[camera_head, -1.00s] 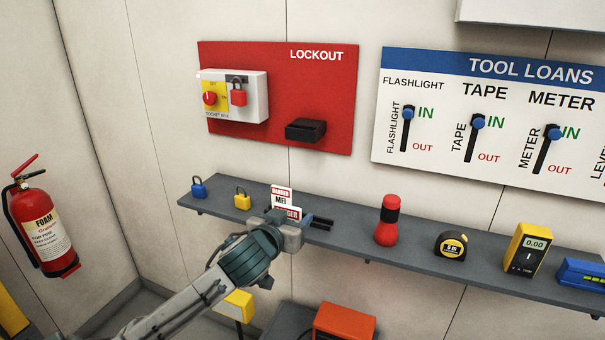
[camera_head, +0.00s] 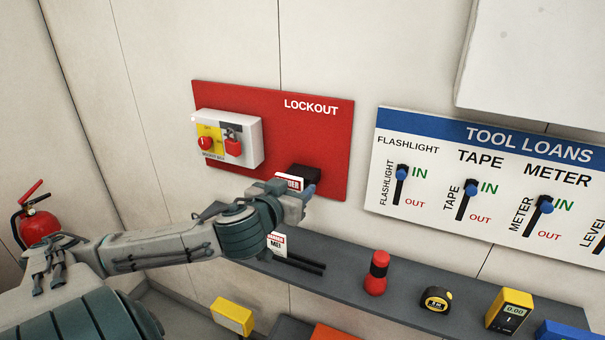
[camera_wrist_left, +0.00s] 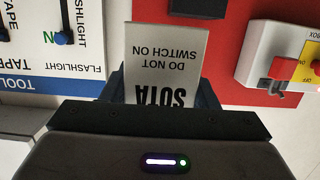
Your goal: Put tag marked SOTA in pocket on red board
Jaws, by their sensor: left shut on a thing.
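My left gripper (camera_head: 304,194) is shut on the SOTA tag, raised in front of the lower right of the red LOCKOUT board (camera_head: 270,110). The white tag (camera_wrist_left: 163,60) reads "SOTA, DO NOT SWITCH ON" upside down in the left wrist view. In the head view only its upper part (camera_head: 289,181) shows above the gripper. The black pocket (camera_head: 297,172) on the board is just behind the tag and partly covered. A dark edge of it (camera_wrist_left: 200,9) shows past the tag in the wrist view. I cannot tell whether they touch. My right gripper is out of view.
The MEI tag (camera_head: 276,244) stands on the grey shelf (camera_head: 345,285) below. A red flashlight (camera_head: 376,272), tape measure (camera_head: 435,299) and yellow meter (camera_head: 509,310) stand to its right. A socket box (camera_head: 232,138) sits left on the board. The TOOL LOANS panel (camera_head: 480,180) is to the right.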

